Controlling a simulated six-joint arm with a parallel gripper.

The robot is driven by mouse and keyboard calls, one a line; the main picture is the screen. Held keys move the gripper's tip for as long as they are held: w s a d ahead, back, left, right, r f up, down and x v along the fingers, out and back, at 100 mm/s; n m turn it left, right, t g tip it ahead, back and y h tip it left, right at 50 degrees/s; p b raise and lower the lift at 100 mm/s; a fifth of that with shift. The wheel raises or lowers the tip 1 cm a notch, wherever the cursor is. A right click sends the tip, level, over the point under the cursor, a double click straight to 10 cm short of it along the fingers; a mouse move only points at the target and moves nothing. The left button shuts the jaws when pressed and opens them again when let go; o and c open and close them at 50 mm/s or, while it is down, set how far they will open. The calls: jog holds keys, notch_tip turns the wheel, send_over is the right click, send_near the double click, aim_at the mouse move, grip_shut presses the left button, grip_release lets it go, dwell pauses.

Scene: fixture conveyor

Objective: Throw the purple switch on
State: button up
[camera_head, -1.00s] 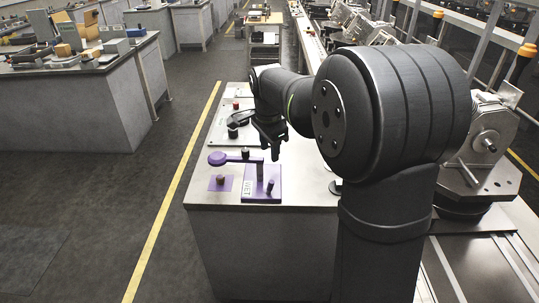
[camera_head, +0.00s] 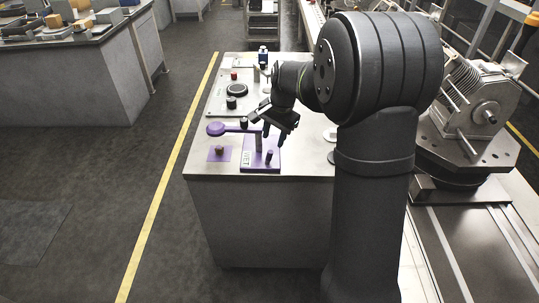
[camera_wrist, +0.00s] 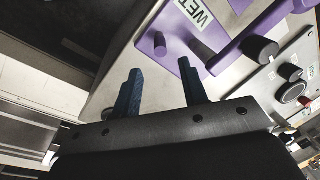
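The purple switch has a purple base plate (camera_head: 272,166) with a "WET" label and a purple lever (camera_head: 232,128) with a round end pointing left. A black knob (camera_head: 244,122) sits by the lever, and a short purple peg (camera_head: 269,156) stands on the plate. My gripper (camera_head: 272,128) is tilted above the plate's far right part, with its fingers partly overlapping the lever's right end. In the wrist view my gripper (camera_wrist: 161,80) is open and empty. The plate (camera_wrist: 176,28), peg (camera_wrist: 160,45) and lever (camera_wrist: 262,22) show beyond the fingers, apparently without contact.
The grey bench top (camera_head: 205,166) is bare along the front. A metal machine (camera_head: 465,110) stands at the right.

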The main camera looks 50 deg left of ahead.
aim_at(270, 151)
jog(key=f, duration=0.3)
jog(key=a+f, duration=0.1)
jog(key=f, duration=0.5)
jog(key=shift+s+a, duration=0.15)
jog(key=shift+a, duration=0.15)
grip_shut()
